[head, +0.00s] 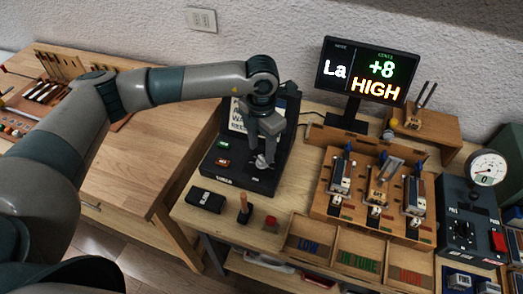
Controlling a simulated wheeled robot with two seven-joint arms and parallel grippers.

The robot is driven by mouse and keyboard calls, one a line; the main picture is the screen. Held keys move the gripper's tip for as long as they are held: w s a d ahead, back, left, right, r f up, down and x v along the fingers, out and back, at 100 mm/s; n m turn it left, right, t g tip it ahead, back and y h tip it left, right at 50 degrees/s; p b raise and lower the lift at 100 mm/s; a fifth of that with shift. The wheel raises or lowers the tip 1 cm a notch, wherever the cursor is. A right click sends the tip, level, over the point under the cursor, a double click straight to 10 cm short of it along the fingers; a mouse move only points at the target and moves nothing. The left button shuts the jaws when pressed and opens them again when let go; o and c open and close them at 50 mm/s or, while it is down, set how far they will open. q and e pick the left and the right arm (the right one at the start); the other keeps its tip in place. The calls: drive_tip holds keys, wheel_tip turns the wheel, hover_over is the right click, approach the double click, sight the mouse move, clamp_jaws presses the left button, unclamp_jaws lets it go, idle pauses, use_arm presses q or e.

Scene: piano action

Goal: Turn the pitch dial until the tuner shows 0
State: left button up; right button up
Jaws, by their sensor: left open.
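The tuner screen (367,68) stands at the back of the bench. It reads "La", "+8" in green and "HIGH" in orange. A black console (228,172) sits in front and to the left of it, with a silver dial (261,163) on its top that looks like the pitch dial. My left gripper (263,153) points down at this dial and is open, its fingertips at or just above it. The fingers partly hide the dial, and I cannot tell whether they touch it. My right gripper is not in view.
A wooden rack with several piano-action parts (323,206) stands right of the console. Labelled trays (315,228) lie in front of it. A gauge (487,168) and a dark control box (460,212) are at the right. A black block (205,200) lies near the front edge.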

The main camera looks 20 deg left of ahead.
sight(261, 159)
use_arm(q)
drive_tip(key=shift+f+p, duration=0.4)
drive_tip(key=shift+f, duration=1.4)
drive_tip(key=c, duration=1.1)
drive_tip(key=shift+o, duration=0.2)
